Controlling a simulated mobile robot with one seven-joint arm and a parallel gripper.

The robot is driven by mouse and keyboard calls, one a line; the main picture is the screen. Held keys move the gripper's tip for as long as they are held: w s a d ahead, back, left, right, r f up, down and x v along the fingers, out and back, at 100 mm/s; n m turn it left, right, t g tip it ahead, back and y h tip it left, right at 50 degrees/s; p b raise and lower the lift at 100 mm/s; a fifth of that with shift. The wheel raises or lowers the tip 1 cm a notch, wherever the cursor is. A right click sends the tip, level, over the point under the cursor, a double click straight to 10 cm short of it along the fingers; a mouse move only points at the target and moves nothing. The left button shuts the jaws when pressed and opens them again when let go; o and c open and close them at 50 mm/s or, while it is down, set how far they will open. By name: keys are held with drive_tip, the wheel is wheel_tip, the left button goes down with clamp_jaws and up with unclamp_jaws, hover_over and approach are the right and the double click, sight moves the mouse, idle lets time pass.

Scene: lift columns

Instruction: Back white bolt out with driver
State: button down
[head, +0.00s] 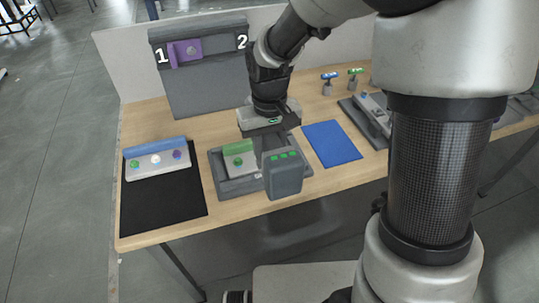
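A pale block with a blue strip along its back (156,146) lies on a black mat (165,212) at the left of the table. Three round heads show on its front: green at left, the white bolt (156,160) in the middle, blue-purple at right. My gripper (271,133) points down over the grey fixture at the table's middle, right of and apart from the white bolt. Its fingertips and anything between them cannot be made out. Two small upright tools, one blue-topped (329,76) and one green-topped (356,71), stand at the back; I cannot tell if either is the driver.
A grey tray (222,184) holds a green-topped block (239,156). A blue mat (331,143) is bare. A grey panel marked 1 and 2 (207,92) with a purple piece (185,52) stands behind.

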drive_tip(key=shift+r, duration=0.55)
